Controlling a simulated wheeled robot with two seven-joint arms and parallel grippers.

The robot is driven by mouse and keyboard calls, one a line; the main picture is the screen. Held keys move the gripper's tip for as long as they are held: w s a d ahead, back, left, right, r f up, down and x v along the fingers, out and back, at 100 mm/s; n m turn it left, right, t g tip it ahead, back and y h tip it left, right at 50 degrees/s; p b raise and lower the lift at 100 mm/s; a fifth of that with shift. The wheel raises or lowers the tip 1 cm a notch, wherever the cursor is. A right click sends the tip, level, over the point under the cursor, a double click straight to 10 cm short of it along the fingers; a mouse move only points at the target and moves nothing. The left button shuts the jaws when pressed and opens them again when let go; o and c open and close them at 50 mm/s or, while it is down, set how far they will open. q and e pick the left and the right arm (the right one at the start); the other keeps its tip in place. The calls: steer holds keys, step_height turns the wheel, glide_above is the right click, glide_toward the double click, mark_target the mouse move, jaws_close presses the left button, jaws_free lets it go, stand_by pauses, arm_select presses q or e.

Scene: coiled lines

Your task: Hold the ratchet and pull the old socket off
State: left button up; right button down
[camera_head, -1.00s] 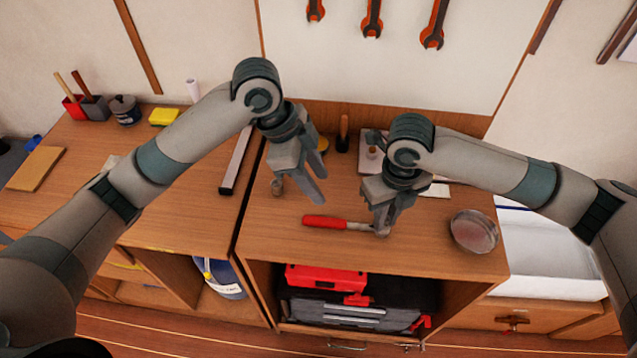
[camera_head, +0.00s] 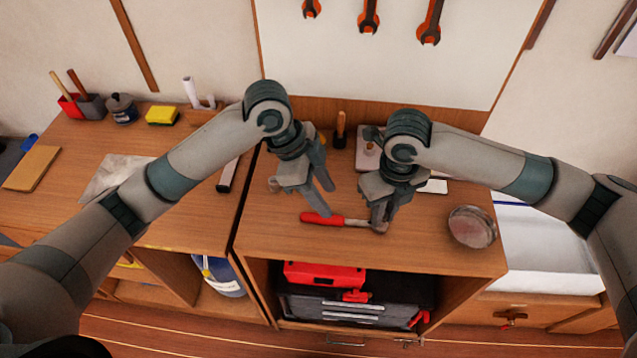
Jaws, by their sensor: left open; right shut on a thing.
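The ratchet (camera_head: 322,218) lies on the bench top, its red handle to the left and its metal head to the right. My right gripper (camera_head: 379,220) is shut on its head end, and its fingers partly hide that end. I cannot make out the old socket on the head. My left gripper (camera_head: 324,203) is open and empty, its fingertips just above and behind the red handle; I cannot tell whether they touch it. A small metal piece, perhaps a socket (camera_head: 273,184), stands on the bench left of my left gripper.
A round dish (camera_head: 471,227) stands at the right of the bench top. A dark-handled tool (camera_head: 341,130) stands at the back. A red toolbox (camera_head: 325,275) sits on the shelf below. The bench front by the ratchet is clear.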

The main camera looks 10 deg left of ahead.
mark_target(339, 218)
arm_select(q)
steer(key=x, duration=0.8)
jaws_close()
